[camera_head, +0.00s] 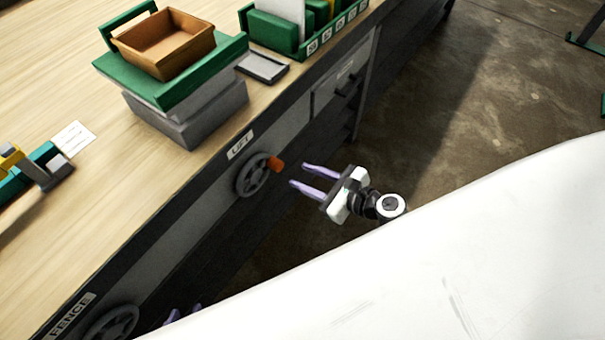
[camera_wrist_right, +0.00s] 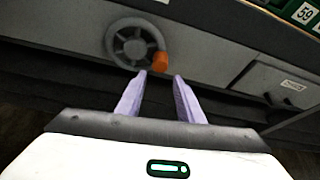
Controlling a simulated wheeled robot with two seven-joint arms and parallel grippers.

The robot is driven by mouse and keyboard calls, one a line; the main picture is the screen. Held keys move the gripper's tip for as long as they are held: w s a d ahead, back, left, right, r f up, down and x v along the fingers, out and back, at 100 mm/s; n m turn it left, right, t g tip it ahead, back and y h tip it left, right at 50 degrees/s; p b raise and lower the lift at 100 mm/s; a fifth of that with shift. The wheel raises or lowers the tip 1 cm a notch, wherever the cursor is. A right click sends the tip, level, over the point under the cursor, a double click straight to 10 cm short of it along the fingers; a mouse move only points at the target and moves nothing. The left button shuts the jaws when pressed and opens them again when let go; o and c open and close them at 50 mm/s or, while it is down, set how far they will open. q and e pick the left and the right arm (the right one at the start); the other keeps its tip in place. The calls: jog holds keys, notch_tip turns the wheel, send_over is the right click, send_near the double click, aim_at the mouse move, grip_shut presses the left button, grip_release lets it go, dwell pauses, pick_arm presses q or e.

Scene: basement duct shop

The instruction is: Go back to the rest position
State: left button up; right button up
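My right gripper (camera_head: 300,177) is in the middle of the head view, beside the bench front. Its two purple fingers are apart with nothing between them; the right wrist view shows the same empty gap (camera_wrist_right: 160,80). It points toward the LIFT handwheel (camera_head: 253,177) with its orange knob, apart from it as far as I can tell; the wheel also shows in the right wrist view (camera_wrist_right: 133,42). My left gripper (camera_head: 184,314) shows only as two separate purple fingertips at the bottom edge, with nothing seen between them. The rest of it is hidden by my white body.
The wooden bench top (camera_head: 60,220) runs along the left. It carries a brown tray (camera_head: 165,48) on a green and grey stand, a green rack (camera_head: 310,50) and a grey pad (camera_head: 262,67). A FENCE handwheel (camera_head: 112,324) is low left. Open concrete floor (camera_head: 480,100) lies right.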

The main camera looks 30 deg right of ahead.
dwell(0.4)
jog(key=s+a+f+n+g+h, duration=0.1)
jog(key=s+a+f+n+g, duration=0.1)
jog(key=s+n, duration=0.7)
jog(key=s+a+f+n+g+h, duration=0.1)
jog(key=s+n, duration=0.8)
jog(key=n, duration=1.3)
jog(key=shift+s+a+f+g+h, duration=0.2)
jog(key=shift+a+f+g+h, duration=0.25)
jog(key=shift+h, duration=0.25)
